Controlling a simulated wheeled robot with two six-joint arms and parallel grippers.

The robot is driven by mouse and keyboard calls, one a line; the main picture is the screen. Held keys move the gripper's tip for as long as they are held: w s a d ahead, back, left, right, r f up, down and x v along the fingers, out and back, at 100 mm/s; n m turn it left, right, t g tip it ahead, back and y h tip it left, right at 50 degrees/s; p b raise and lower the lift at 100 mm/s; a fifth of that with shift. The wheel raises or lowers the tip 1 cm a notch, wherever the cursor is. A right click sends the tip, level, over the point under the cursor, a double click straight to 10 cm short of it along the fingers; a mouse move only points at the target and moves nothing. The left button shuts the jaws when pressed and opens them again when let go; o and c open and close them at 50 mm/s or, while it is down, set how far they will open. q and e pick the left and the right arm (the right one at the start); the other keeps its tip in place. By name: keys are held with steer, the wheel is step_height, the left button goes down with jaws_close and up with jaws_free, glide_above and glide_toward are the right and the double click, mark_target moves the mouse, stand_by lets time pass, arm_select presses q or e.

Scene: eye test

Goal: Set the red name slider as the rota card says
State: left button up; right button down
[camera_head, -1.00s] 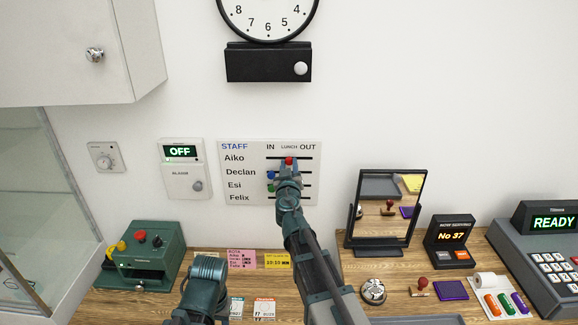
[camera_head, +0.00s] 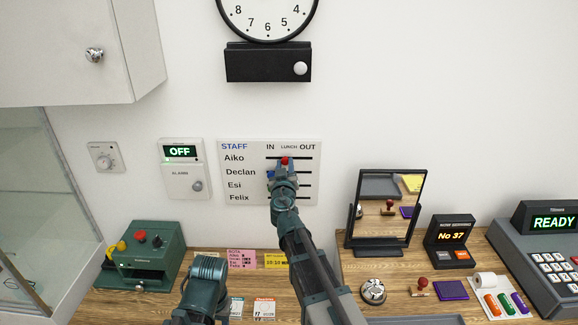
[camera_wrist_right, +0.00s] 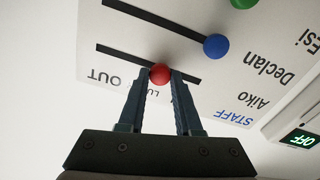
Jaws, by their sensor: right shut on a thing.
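The red slider (camera_head: 285,161) sits on the Aiko track of the white staff board (camera_head: 232,190), whose columns read IN, LUNCH and OUT. My left gripper's fingers do not show.
The blue slider (camera_wrist_right: 216,45) is at the IN end of the Declan track, with a green slider (camera_wrist_right: 243,2) on the row below. A yellow card (camera_head: 277,260) stands beside the rota card. A mirror (camera_head: 357,225) stands right of the board.

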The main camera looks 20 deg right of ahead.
steer(key=a, duration=0.2)
steer(key=w+a, duration=0.1)
steer(key=a, duration=0.1)
steer(key=shift+w+a, duration=0.2)
steer(key=shift+a, duration=0.3)
steer(key=c, duration=0.6)
jaws_free()
steer(key=shift+a, duration=0.1)
steer(key=shift+s, duration=0.1)
steer(key=v, duration=1.3)
steer(key=shift+s, duration=0.3)
